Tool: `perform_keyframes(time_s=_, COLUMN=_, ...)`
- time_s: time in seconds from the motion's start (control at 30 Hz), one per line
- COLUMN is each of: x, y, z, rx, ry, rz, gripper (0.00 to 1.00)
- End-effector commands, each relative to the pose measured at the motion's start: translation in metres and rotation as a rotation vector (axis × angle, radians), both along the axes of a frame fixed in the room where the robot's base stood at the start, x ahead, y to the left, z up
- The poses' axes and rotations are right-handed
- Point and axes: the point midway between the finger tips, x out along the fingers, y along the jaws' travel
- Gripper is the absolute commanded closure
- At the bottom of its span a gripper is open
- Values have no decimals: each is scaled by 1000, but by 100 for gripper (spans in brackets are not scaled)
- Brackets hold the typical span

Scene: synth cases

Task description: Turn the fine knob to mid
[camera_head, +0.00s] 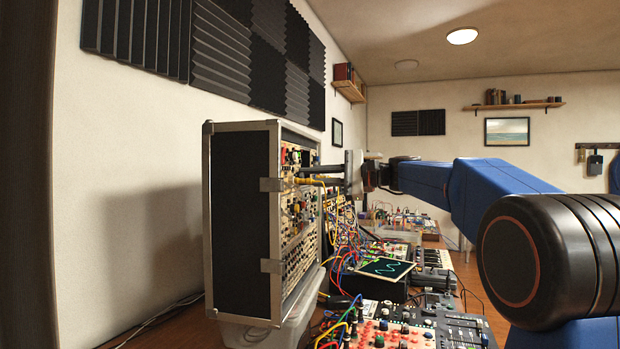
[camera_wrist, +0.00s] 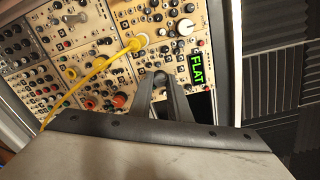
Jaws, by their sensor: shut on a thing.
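The upright synth case (camera_head: 243,215) stands at the left of the head view, its beige module panel facing right. My gripper (camera_head: 303,175) reaches in from the right with its fingers at the upper part of the panel. In the wrist view, my gripper (camera_wrist: 161,80) has its two dark fingers converging on a small knob (camera_wrist: 160,75), taken as the fine knob. It is shut on this knob, which the fingertips mostly hide, so its pointer cannot be read.
A yellow cable (camera_wrist: 98,68) is plugged in just above and left of the fingers. A large white knob (camera_wrist: 186,27) sits above. Below the arm, a tilted screen (camera_head: 386,268) shows a wave, with mixers and patch cables around it.

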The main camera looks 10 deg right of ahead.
Motion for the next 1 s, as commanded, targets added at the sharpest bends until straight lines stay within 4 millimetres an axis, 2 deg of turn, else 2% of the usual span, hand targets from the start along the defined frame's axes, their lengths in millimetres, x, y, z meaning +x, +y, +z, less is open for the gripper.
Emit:
perform_keyframes(time_s=0.5, x=0, y=-1, z=-2, rx=9, ry=21, rz=0, gripper=100)
perform_keyframes(time_s=0.53, x=0, y=-1, z=-2, rx=9, ry=21, rz=0, gripper=81)
perform_keyframes(time_s=0.6, x=0, y=-1, z=-2, rx=9, ry=21, rz=0, gripper=65)
perform_keyframes(time_s=1.0, x=-2, y=-5, z=0, rx=9, ry=19, rz=-2, gripper=65)
